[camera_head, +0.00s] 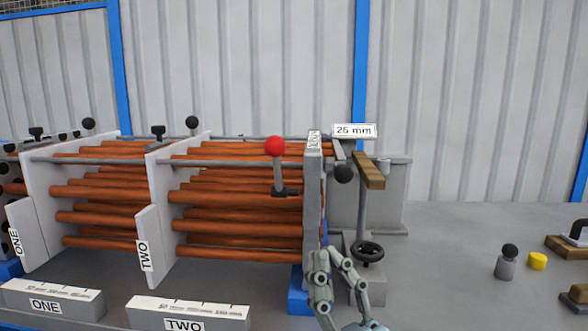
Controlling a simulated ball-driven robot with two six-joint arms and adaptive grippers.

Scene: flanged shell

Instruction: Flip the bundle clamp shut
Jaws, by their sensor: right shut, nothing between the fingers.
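A short lever with a red ball knob (275,147) stands about upright on a dark base, in front of the copper tube bundle (235,199). It looks like the bundle clamp's handle; the clamp's jaw cannot be made out. My right gripper (326,252) is low at the bottom centre, shut and empty, its fingers pointing up. In the picture it is below and to the right of the red knob, in front of the foot of the end plate (313,190), apart from the lever. My left gripper is not in view.
White baffle plates ONE (40,215) and TWO (165,210) hold the tubes. A post with a black handwheel (367,252), a wooden handle (369,170) and a "25 mm" sign (354,131) stand right of the bundle.

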